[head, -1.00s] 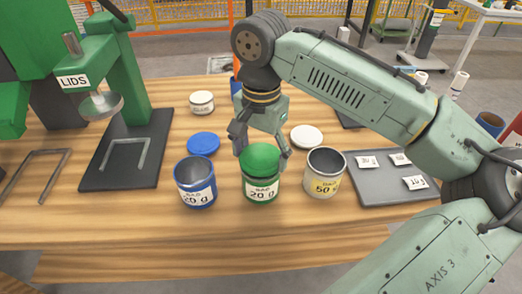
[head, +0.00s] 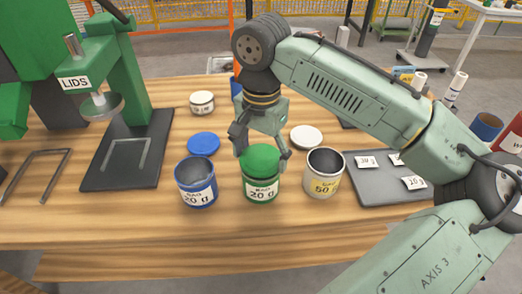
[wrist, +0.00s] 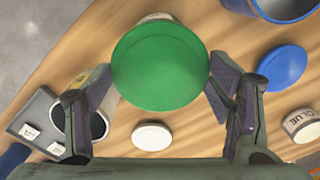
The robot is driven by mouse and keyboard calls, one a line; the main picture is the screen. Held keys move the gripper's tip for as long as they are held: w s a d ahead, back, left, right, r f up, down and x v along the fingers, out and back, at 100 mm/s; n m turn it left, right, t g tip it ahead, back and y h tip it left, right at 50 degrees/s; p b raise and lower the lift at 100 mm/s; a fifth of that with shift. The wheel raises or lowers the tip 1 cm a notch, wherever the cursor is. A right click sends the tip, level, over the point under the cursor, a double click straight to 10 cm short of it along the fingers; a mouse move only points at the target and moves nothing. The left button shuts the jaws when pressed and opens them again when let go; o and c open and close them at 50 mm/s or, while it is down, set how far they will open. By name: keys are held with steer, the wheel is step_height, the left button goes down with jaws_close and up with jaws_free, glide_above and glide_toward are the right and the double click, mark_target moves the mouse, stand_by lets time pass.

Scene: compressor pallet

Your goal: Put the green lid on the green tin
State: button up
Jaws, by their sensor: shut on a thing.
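The green tin (head: 262,189), labelled "BAG 20 g", stands upright on the wooden table between a blue tin and a white-labelled tin. The green lid (head: 260,159) is at the tin's mouth and covers it in the head view. In the wrist view the green lid (wrist: 160,66) is a full disc that hides nearly all of the tin. My gripper (head: 262,156) is above the tin, shut on the lid with a finger on either side. Whether the lid is seated flat on the rim or just above it, I cannot tell.
The open blue tin (head: 196,184) stands close on the left, the open 50 g tin (head: 323,174) close on the right. Behind lie a blue lid (head: 203,144) and a white lid (head: 306,137). A green lid press (head: 125,80) stands left; a grey tray (head: 385,190) lies right.

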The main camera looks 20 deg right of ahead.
steer(key=shift+f, duration=0.45)
stand_by(1.1)
steer(key=o, duration=1.1)
steer(key=shift+o, duration=0.4)
steer(key=shift+r+p, duration=1.25)
steer(key=shift+p, duration=0.15)
steer(key=shift+r+p, duration=0.4)
steer(key=shift+r, duration=1.85)
